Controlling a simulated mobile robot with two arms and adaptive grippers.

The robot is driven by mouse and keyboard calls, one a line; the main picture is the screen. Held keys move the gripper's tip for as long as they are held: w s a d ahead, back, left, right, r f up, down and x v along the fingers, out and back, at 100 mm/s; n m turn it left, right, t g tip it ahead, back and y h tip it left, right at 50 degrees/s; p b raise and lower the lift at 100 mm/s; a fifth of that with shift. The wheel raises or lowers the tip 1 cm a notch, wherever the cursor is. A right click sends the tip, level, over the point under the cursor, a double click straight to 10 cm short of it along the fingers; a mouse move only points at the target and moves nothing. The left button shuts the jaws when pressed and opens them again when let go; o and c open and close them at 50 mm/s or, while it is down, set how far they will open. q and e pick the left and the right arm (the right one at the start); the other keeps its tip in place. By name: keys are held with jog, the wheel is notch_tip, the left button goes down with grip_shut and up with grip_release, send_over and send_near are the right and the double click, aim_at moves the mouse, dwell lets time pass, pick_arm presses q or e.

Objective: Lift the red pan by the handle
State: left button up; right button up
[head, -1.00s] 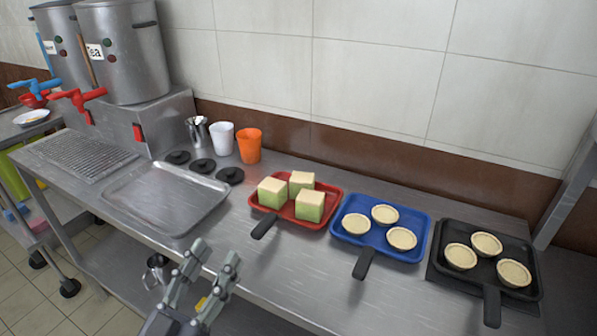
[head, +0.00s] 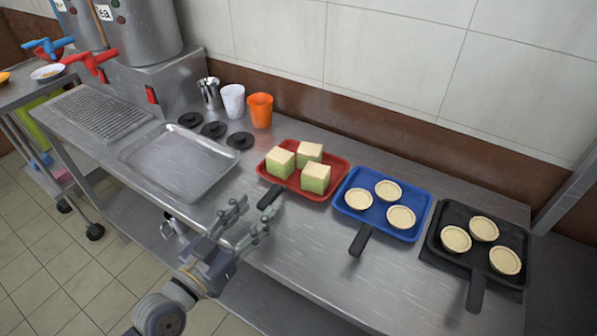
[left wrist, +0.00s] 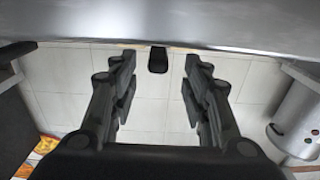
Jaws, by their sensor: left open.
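The red pan (head: 327,190) lies on the steel counter in the head view, with several green and cream cubes in it. Its dark handle (head: 270,196) points toward the front left, over the counter's front part. My left gripper (head: 253,215) is open and empty, its fingertips just short of the handle's end. In the left wrist view a dark handle end (left wrist: 158,61) shows between and beyond the two open fingers (left wrist: 158,75), not touching them. The pan's body is hidden in that view. My right gripper is in neither view.
A blue pan (head: 362,213) and a black pan (head: 437,240), both holding pale tarts, stand to the right. A steel tray (head: 180,165), black lids (head: 213,130), an orange cup (head: 260,111) and a white cup (head: 233,101) are to the left. The counter (head: 310,240) before the pans is clear.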

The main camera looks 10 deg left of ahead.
aim_at(269, 195)
pick_arm(q)
jog(key=shift+p+x, duration=0.75)
jog(key=shift+x, duration=2.4)
jog(key=shift+d, duration=0.1)
jog(key=shift+r, duration=0.1)
grip_shut()
